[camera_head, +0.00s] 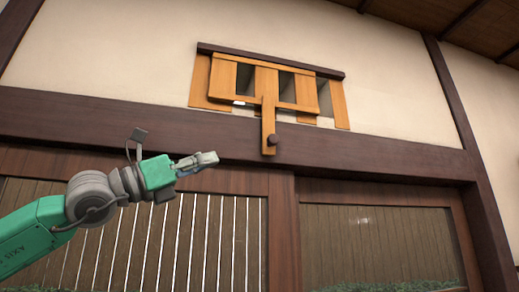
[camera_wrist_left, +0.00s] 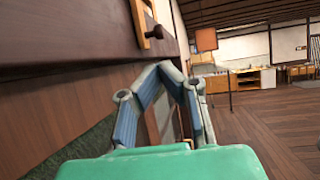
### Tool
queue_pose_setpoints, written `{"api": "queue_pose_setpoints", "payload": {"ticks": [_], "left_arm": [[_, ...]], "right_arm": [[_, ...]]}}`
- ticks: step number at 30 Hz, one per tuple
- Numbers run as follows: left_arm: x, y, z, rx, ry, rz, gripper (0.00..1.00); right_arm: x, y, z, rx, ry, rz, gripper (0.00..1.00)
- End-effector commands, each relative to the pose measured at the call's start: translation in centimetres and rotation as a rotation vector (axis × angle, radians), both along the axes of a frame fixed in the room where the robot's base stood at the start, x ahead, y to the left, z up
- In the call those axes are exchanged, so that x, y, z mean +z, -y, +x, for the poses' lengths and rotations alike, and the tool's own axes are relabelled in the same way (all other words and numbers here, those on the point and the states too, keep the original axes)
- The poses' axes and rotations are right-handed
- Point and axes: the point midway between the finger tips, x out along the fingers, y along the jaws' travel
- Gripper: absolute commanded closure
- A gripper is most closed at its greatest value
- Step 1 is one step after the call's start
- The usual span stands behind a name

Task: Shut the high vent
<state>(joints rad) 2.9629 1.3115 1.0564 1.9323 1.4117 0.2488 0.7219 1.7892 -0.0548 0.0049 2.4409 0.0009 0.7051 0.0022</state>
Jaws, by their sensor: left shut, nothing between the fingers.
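The high vent (camera_head: 265,86) is a wooden slatted panel set high in the pale wall. Dark gaps show between its slats, so it stands at least partly open. A wooden handle bar (camera_head: 268,120) hangs from its middle, with a dark round knob (camera_head: 273,140) near its lower end. The bar's end and knob also show in the left wrist view (camera_wrist_left: 154,33). My left gripper (camera_head: 213,158) is shut and empty, to the left of the knob and a little lower, apart from it. It also shows in the left wrist view (camera_wrist_left: 165,68). My right gripper is not in view.
A dark beam (camera_head: 390,155) runs across the wall below the vent. Sliding doors with vertical slats (camera_head: 180,235) stand under it. In the left wrist view a wooden floor (camera_wrist_left: 265,125) lies open at right, with cabinets (camera_wrist_left: 245,80) farther back.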

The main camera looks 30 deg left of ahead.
Motion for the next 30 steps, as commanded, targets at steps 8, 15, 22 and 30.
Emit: {"api": "queue_pose_setpoints", "payload": {"ticks": [8, 15, 22, 30], "left_arm": [[1.8, 1.7, 3.5, 0.005, 0.000, 0.001, 1.00], [2.7, 2.9, 5.6, 0.005, 0.001, 0.003, 1.00], [4.2, 4.7, 8.3, 0.004, -0.003, 0.005, 1.00], [5.5, 5.9, 9.7, 0.002, -0.001, 0.003, 1.00]], "right_arm": [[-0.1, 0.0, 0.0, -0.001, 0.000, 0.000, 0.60], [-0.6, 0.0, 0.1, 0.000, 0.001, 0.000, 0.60], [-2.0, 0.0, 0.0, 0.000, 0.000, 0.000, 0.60], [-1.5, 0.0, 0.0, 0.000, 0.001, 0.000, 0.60]]}}
